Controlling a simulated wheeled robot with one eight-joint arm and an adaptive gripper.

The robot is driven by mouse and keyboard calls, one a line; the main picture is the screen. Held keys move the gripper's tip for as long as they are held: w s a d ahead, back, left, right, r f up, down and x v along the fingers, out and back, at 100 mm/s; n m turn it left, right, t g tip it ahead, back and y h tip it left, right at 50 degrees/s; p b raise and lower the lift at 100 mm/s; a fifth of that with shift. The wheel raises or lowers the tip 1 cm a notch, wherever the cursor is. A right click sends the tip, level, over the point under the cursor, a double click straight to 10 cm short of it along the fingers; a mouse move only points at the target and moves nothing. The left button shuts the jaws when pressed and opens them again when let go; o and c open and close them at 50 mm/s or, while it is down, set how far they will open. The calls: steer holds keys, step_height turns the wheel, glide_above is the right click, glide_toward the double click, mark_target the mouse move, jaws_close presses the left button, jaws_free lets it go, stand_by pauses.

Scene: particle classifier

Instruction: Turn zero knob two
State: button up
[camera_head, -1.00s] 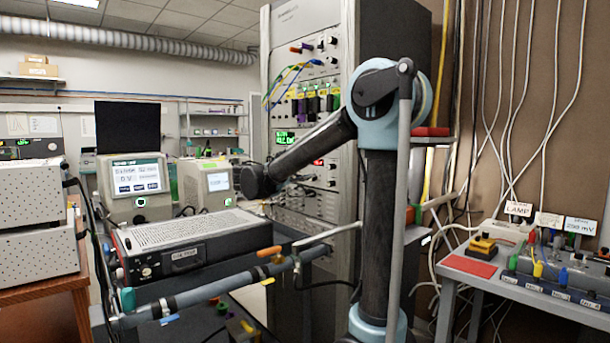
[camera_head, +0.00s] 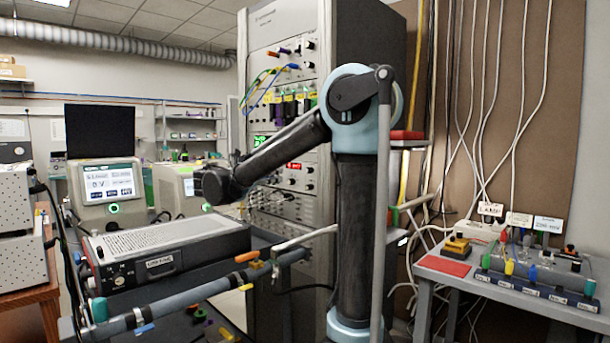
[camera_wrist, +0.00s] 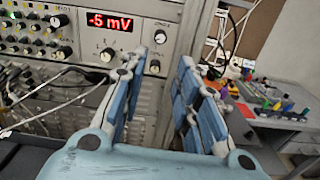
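The instrument panel in the tall rack carries a red display (camera_wrist: 110,22) reading about -5 mV in the wrist view. Two round knobs stand to its right, an upper knob (camera_wrist: 160,37) and a lower knob (camera_wrist: 154,67). Their small labels are too blurred for me to tell which is zero knob two. My gripper (camera_wrist: 160,64) is open and empty, its blue-padded fingers spread below the panel. The lower knob shows between the fingertips, apparently beyond them. In the head view the red display (camera_head: 294,166) sits right of my wrist, and my fingers are hidden.
The rack (camera_head: 367,60) rises behind my arm. A bench instrument (camera_head: 155,240) lies to the left, with a rail (camera_head: 190,299) in front of it. A side table (camera_head: 440,277) with plugs and cables stands at right. Loose cables cross the panel left of my gripper.

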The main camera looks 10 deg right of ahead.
mark_target(306, 171)
steer(key=x, duration=1.7)
steer(key=shift+d, duration=0.15)
jaws_close()
